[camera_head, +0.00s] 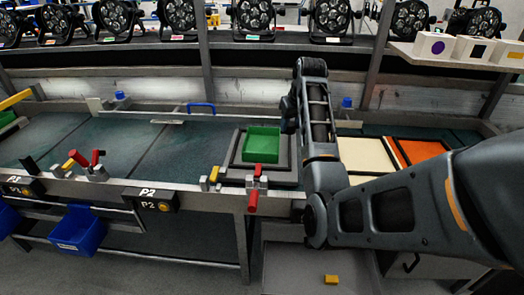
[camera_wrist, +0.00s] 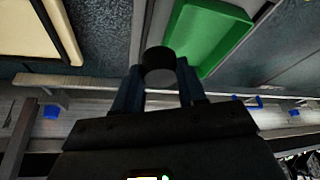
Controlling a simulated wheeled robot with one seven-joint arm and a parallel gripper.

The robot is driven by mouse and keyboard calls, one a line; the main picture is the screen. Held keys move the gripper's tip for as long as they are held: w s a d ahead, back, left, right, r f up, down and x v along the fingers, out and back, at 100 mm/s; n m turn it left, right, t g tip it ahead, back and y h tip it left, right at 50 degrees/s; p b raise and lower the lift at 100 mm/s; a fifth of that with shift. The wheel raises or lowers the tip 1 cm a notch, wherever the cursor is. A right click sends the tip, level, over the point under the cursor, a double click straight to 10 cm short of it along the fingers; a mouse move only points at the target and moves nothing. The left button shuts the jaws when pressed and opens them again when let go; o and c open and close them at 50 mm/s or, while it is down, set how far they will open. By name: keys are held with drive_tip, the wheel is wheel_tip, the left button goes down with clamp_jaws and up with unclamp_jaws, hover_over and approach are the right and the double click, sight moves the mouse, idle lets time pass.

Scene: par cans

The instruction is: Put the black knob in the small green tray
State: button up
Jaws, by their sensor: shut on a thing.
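The black knob (camera_wrist: 159,66) shows in the wrist view as a dark round piece between the two fingers of my gripper (camera_wrist: 158,88). My gripper is shut on it. The small green tray (camera_head: 262,145) sits on the workbench in the head view, inside a dark square frame, and looks empty. In the wrist view the green tray (camera_wrist: 208,38) lies just beyond the knob and to its right. In the head view my arm stands right of the tray, and the fingers and knob are hidden behind it.
A cream panel (camera_head: 366,155) and an orange panel (camera_head: 420,151) lie on the bench right of my arm. Red-handled clamps (camera_head: 253,200) stand at the bench's front edge. Several stage lights line the shelf behind. A blue bin (camera_head: 78,231) hangs below the bench. The bench left of the tray is mostly clear.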

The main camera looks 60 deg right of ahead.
drive_tip(key=shift+s+d+r, duration=0.15)
drive_tip(key=shift+s+d, duration=0.35)
drive_tip(key=shift+d, duration=0.2)
drive_tip(key=p, duration=0.1)
approach(262, 146)
drive_tip(key=shift+w+a+f, duration=0.1)
drive_tip(key=shift+a+f, duration=0.05)
drive_tip(key=shift+a, duration=0.35)
drive_tip(key=shift+w+a+f, duration=0.1)
drive_tip(key=shift+a+f, duration=0.1)
drive_tip(key=shift+a, duration=0.35)
drive_tip(key=shift+f, duration=2.1)
drive_tip(key=shift+f, duration=0.1)
drive_tip(key=o, duration=1.1)
drive_tip(key=v, duration=1.2)
drive_tip(key=shift+w+r, duration=0.15)
drive_tip(key=shift+r, duration=0.05)
